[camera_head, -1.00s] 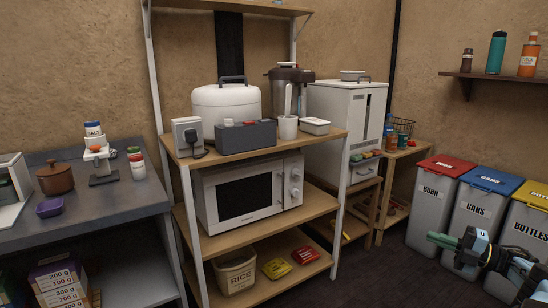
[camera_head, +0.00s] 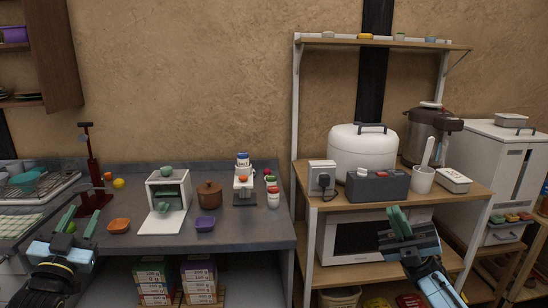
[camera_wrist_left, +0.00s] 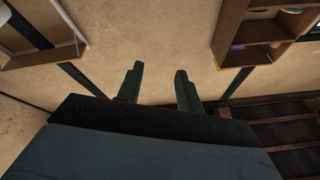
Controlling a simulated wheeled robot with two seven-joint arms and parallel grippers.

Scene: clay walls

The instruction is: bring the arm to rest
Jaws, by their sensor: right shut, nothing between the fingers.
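My left gripper (camera_head: 78,220) shows at the lower left of the head view, in front of the grey counter's left end. Its green fingers stand apart with nothing between them. The left wrist view also shows the two fingers (camera_wrist_left: 159,88) apart and empty, against the wall. My right gripper (camera_head: 399,218) shows at the lower right of the head view, raised in front of the microwave (camera_head: 345,236). Its fingers are together and hold nothing. It hides part of the microwave.
The grey counter (camera_head: 265,230) carries a brown pot (camera_head: 209,194), a purple bowl (camera_head: 205,223), an orange bowl (camera_head: 119,226) and a red stand (camera_head: 92,170). The shelf rack (camera_head: 301,240) holds a white cooker (camera_head: 362,150) and a grey box (camera_head: 377,187). A wall shelf (camera_wrist_left: 252,37) shows in the left wrist view.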

